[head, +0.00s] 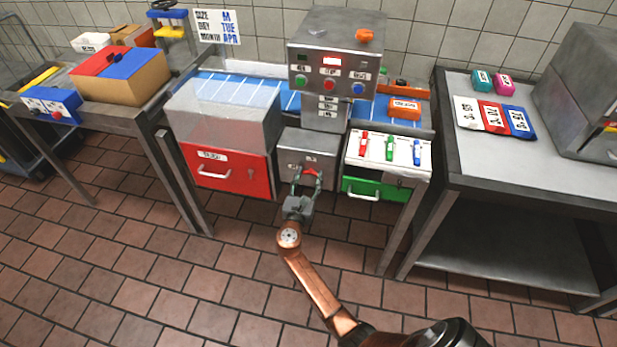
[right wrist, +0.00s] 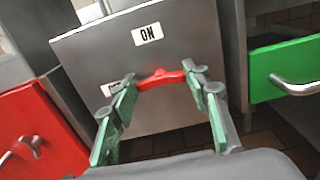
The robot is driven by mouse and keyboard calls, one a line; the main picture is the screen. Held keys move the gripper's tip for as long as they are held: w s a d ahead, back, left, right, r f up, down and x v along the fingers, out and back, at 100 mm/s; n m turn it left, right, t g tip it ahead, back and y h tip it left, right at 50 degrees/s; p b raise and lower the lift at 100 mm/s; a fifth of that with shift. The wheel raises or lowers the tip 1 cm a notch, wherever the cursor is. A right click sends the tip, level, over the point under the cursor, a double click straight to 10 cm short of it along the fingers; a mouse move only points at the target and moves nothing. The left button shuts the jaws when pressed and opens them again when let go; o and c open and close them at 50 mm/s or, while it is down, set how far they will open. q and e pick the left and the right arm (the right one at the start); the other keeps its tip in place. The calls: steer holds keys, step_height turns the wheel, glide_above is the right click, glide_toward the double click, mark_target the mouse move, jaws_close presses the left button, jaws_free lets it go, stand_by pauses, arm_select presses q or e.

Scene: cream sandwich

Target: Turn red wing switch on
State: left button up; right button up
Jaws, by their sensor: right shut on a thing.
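The red wing switch (head: 309,171) is on the front of a grey metal box (head: 310,145) in the middle of the workstation. It also shows in the right wrist view (right wrist: 160,79), lying nearly level, slightly tilted. An "ON" label (right wrist: 148,34) is above it on the box face. A second label (right wrist: 107,89) at the lower left is partly hidden by a finger. My right gripper (head: 308,177) reaches the box from the front. Its two green-padded fingers (right wrist: 161,82) are shut on the switch, one at each end. My left gripper is not in view.
A red drawer (head: 230,174) is left of the box and a green drawer (head: 375,190) right of it, both with protruding handles. A control panel (head: 330,72) with coloured buttons stands above. The tiled floor in front is clear apart from my arm.

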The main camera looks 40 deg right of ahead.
steer(key=shift+f, duration=0.1)
steer(key=shift+m, duration=1.1)
steer(key=shift+s+m+b, duration=0.1)
steer(key=shift+m+b, duration=0.3)
steer(key=shift+m, duration=0.5)
steer(key=m, duration=0.2)
steer(key=m+b, duration=0.1)
steer(key=m, duration=0.1)
steer(key=shift+d+f+m, duration=0.1)
steer(key=shift+f+m, duration=0.1)
steer(key=shift+m, duration=0.1)
steer(key=m+b, duration=0.2)
steer(key=m, duration=0.1)
steer(key=shift+f+m, duration=0.15)
steer(key=shift+m, duration=0.15)
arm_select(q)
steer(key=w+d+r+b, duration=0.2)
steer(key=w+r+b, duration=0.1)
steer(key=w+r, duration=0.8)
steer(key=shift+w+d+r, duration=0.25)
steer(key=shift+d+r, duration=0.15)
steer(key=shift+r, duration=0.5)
arm_select(e)
steer(key=shift+s+m, duration=0.1)
steer(key=shift+m, duration=2.7)
